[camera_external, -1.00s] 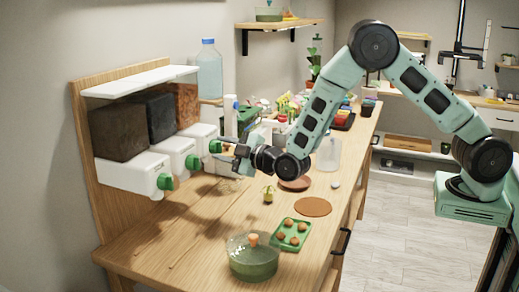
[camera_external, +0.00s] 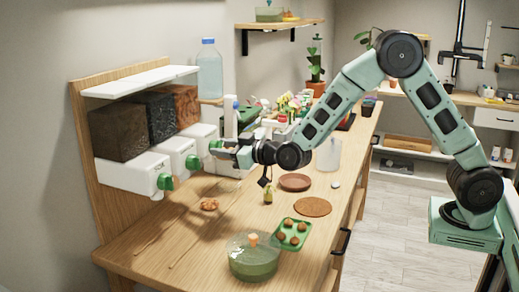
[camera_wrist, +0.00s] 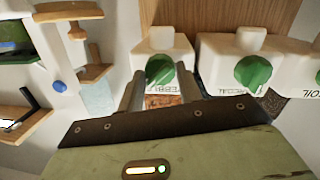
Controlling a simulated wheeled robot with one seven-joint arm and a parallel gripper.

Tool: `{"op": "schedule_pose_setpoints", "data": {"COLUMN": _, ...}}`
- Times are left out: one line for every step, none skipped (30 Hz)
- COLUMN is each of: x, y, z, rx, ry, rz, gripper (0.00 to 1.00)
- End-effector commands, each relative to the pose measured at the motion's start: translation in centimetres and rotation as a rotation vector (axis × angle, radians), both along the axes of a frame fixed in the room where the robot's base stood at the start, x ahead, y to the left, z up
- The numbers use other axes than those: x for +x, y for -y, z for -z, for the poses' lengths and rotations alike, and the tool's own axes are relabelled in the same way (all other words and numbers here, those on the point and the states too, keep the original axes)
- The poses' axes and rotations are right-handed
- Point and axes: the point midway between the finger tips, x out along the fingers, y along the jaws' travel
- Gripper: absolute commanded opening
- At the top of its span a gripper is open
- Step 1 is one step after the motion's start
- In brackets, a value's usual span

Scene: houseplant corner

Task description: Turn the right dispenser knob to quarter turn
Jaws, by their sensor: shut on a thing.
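The right dispenser (camera_external: 203,134) is a white box with a green knob on its front, below a bin of reddish-brown pebbles (camera_external: 187,105). My gripper (camera_external: 222,155) is at this knob and partly covers it in the external view. In the wrist view, the green knob (camera_wrist: 160,70) sits between the two fingers of my gripper (camera_wrist: 160,74), which are shut on it. The wrist view shows this dispenser upside down with its label partly hidden. The knob's exact angle is hard to tell.
The middle knob (camera_external: 192,162) and left knob (camera_external: 166,182) are close by. A small orange-brown pile (camera_external: 209,205) lies on the wooden table (camera_external: 150,250). A green glass bowl (camera_external: 253,262), a green tray (camera_external: 291,246) and saucers (camera_external: 312,207) stand further right.

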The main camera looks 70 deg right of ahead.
Motion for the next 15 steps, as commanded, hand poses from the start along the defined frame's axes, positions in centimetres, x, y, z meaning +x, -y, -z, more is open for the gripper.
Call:
{"op": "schedule_pose_setpoints", "data": {"x": -0.01, "y": 0.01, "z": 0.47, "rx": 0.044, "ry": 0.002, "rz": -0.001, "gripper": 0.12}}
{"op": "schedule_pose_setpoints", "data": {"x": -0.02, "y": 0.02, "z": 0.47, "rx": 0.073, "ry": 0.001, "rz": 0.000, "gripper": 0.12}}
{"op": "schedule_pose_setpoints", "data": {"x": -0.01, "y": 0.04, "z": 0.44, "rx": 0.111, "ry": 0.002, "rz": 0.000, "gripper": 0.12}}
{"op": "schedule_pose_setpoints", "data": {"x": -0.02, "y": 0.05, "z": 0.45, "rx": 0.139, "ry": 0.002, "rz": 0.000, "gripper": 0.12}}
{"op": "schedule_pose_setpoints", "data": {"x": -0.02, "y": 0.05, "z": 0.48, "rx": 0.166, "ry": 0.001, "rz": -0.001, "gripper": 0.12}}
{"op": "schedule_pose_setpoints", "data": {"x": -0.01, "y": 0.05, "z": 0.42, "rx": 0.205, "ry": 0.003, "rz": -0.001, "gripper": 0.12}}
{"op": "schedule_pose_setpoints", "data": {"x": -0.02, "y": 0.08, "z": 0.42, "rx": 0.233, "ry": 0.002, "rz": -0.001, "gripper": 0.12}}
{"op": "schedule_pose_setpoints", "data": {"x": -0.01, "y": 0.09, "z": 0.45, "rx": 0.262, "ry": 0.002, "rz": -0.001, "gripper": 0.12}}
{"op": "schedule_pose_setpoints", "data": {"x": 0.00, "y": 0.12, "z": 0.43, "rx": 0.300, "ry": 0.003, "rz": 0.000, "gripper": 0.12}}
{"op": "schedule_pose_setpoints", "data": {"x": -0.01, "y": 0.10, "z": 0.41, "rx": 0.329, "ry": 0.002, "rz": -0.001, "gripper": 0.12}}
{"op": "schedule_pose_setpoints", "data": {"x": -0.01, "y": 0.10, "z": 0.39, "rx": 0.356, "ry": 0.003, "rz": -0.001, "gripper": 0.12}}
{"op": "schedule_pose_setpoints", "data": {"x": 0.00, "y": 0.13, "z": 0.40, "rx": 0.391, "ry": 0.003, "rz": -0.001, "gripper": 0.12}}
{"op": "schedule_pose_setpoints", "data": {"x": 0.01, "y": 0.17, "z": 0.41, "rx": 0.418, "ry": 0.002, "rz": 0.000, "gripper": 0.12}}
{"op": "schedule_pose_setpoints", "data": {"x": 0.00, "y": 0.19, "z": 0.37, "rx": 0.445, "ry": 0.003, "rz": 0.000, "gripper": 0.12}}
{"op": "schedule_pose_setpoints", "data": {"x": -0.01, "y": 0.17, "z": 0.35, "rx": 0.479, "ry": 0.003, "rz": -0.001, "gripper": 0.12}}
